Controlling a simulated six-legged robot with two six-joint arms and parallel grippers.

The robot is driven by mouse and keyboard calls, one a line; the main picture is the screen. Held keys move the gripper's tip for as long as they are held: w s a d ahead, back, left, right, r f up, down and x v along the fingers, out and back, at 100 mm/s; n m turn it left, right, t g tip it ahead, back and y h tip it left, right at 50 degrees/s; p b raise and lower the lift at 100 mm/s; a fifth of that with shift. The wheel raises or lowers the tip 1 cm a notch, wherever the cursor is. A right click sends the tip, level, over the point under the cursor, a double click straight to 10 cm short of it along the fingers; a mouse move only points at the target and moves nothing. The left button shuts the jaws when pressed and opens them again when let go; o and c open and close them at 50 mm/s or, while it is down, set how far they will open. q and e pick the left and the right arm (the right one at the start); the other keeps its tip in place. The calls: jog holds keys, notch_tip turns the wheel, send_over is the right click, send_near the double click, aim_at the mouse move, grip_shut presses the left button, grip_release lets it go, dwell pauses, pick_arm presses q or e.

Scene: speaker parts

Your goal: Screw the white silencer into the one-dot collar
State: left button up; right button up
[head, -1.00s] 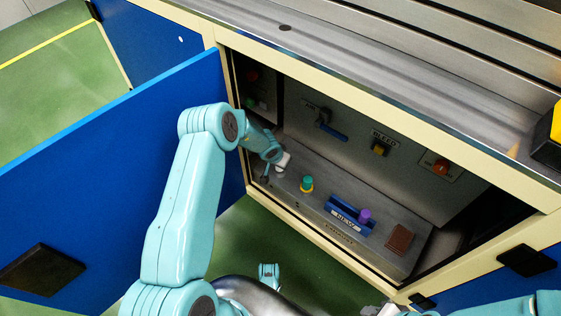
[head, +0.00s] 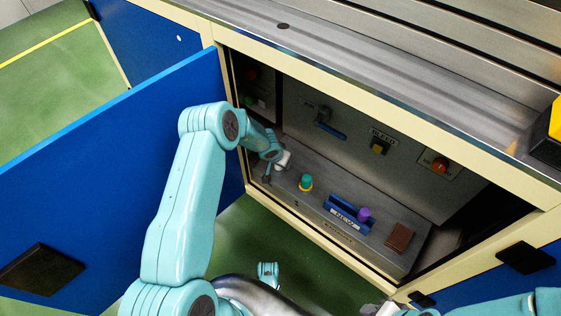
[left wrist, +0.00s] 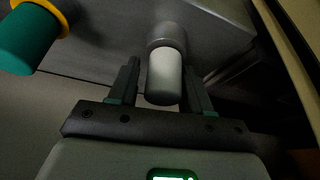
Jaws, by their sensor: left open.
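The white silencer (left wrist: 163,78) stands in a grey collar (left wrist: 166,38) in the left wrist view. It also shows small in the head view (head: 284,160), partly behind my gripper. I cannot see any dot marks on the collar. My left gripper (left wrist: 160,74) is open, with one finger on each side of the silencer and gaps between. In the head view my left gripper (head: 271,168) reaches into the cabinet at its left end.
A teal cylinder with a yellow ring (head: 306,182) stands right of the silencer. Further right are a blue holder (head: 341,212) with a purple piece (head: 364,214) and a brown block (head: 399,236). The blue door (head: 110,160) stands open at left. The cabinet's top edge overhangs.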

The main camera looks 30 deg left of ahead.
pick_arm(q)
jog(key=n, duration=0.1)
jog(key=n+y, duration=0.1)
jog(key=n, duration=0.1)
jog(key=shift+f+n+g, duration=0.3)
jog(key=n, duration=0.1)
jog(key=n+y, duration=0.1)
jog(key=shift+a+r+n, duration=0.15)
jog(key=shift+a+n, duration=0.05)
jog(key=shift+n, duration=0.2)
jog(key=c, duration=0.5)
jog(key=shift+o, duration=0.2)
jog(key=m, duration=0.2)
jog(key=m+h, duration=0.1)
jog(key=m, duration=0.2)
jog(key=shift+d, duration=0.2)
jog(key=shift+d+m+h, duration=0.15)
jog(key=shift+m+h, duration=0.55)
jog(key=shift+m, duration=0.4)
jog(key=o, duration=0.5)
jog(key=shift+c, duration=0.2)
